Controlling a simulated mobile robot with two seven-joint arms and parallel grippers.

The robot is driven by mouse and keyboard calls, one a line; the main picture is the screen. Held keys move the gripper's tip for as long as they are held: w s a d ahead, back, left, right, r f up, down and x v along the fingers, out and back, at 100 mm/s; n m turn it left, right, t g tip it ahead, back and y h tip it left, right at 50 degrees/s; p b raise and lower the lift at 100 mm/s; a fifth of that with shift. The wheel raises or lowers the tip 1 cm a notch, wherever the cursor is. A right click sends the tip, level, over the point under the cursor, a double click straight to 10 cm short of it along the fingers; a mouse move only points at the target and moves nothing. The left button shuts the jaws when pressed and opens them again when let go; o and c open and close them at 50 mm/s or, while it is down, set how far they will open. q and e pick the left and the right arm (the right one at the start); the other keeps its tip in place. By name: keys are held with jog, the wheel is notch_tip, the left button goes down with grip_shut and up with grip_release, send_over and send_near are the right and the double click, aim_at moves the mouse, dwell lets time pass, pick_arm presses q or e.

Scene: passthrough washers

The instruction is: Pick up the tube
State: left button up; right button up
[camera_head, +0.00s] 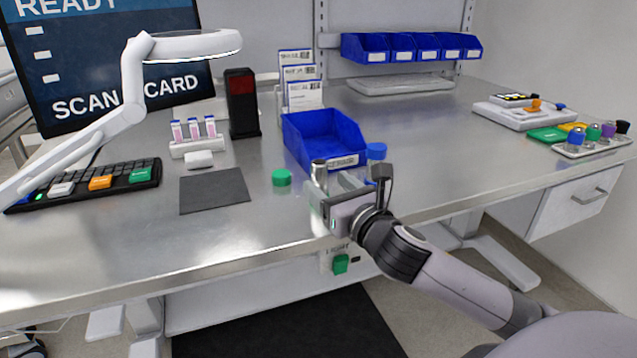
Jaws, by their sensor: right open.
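A short grey metallic tube (319,172) stands upright near the front edge of the bench, just in front of the blue bin. My right gripper (334,186) is open at the tube, with its fingers close to the tube's lower part. The fingers hide that lower part, and I cannot tell whether they touch it. A white rack holds several small tubes with pink labels (194,129) farther back on the left. My left gripper is not in view.
A blue bin (305,125) stands right behind the tube. A green cap (282,177) lies to its left and a blue cap (376,151) to its right. A dark mat (214,190) lies left.

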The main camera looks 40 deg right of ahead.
aim_at(324, 179)
jog(key=shift+w+d, duration=0.15)
jog(key=shift+w, duration=1)
jog(key=shift+w+d, duration=0.1)
jog(key=shift+w, duration=1)
jog(key=shift+c, duration=0.4)
jog(key=shift+r, duration=0.1)
jog(key=c, duration=1)
jog(key=shift+r, duration=0.1)
